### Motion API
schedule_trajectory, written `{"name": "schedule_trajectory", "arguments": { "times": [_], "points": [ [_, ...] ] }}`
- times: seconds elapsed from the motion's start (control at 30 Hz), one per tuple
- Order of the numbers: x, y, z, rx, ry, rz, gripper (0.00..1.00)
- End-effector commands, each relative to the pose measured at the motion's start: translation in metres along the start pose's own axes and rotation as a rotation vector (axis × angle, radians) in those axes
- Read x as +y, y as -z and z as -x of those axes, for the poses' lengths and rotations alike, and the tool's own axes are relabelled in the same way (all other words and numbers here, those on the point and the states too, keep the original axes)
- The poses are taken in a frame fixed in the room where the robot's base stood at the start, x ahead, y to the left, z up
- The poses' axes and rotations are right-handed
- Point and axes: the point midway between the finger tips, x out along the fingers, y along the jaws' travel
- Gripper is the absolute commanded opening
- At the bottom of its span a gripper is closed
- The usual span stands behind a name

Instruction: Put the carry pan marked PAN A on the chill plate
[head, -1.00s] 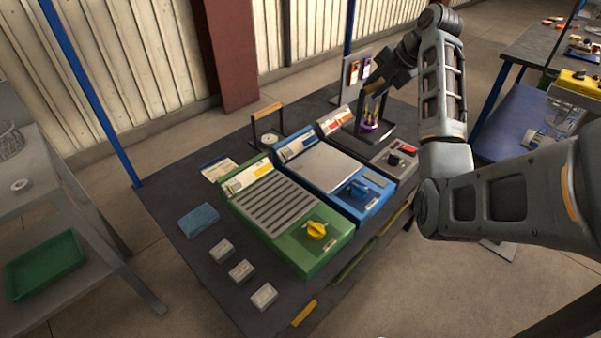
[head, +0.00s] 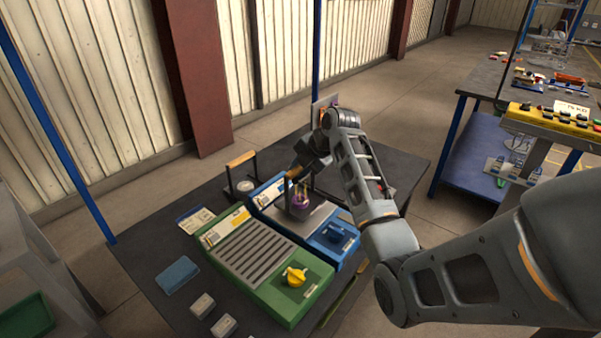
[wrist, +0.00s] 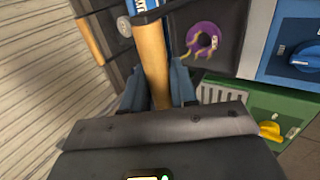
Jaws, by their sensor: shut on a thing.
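My gripper (wrist: 157,90) is shut on the wooden handle (wrist: 152,55) of a dark carry pan (wrist: 226,62). The gap between pan and plate is hard to judge. A green unit (head: 302,309) with a slotted grey top (head: 255,252) stands to the left. I cannot read a PAN A mark or tell which unit is labelled chill plate.
A second pan with a wooden handle (head: 241,159) and a round pale piece (head: 245,186) stands behind the units. A blue pad (head: 178,274) and small pale blocks (head: 202,306) lie front left. Knobs stick up on the green (head: 294,276) and blue (head: 338,233) units.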

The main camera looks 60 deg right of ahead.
Motion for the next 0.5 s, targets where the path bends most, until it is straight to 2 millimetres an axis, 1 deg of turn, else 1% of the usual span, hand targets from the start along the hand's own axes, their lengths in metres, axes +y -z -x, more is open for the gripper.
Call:
{"name": "schedule_trajectory", "arguments": {
  "times": [0.1,0.17,0.5],
  "points": [
    [-0.008,0.0,-0.011,0.001,0.001,-0.001,0.0],
    [-0.01,0.0,-0.014,-0.001,-0.001,0.0,0.0],
    [-0.012,0.0,-0.017,-0.001,-0.002,0.001,0.0]
  ]
}}
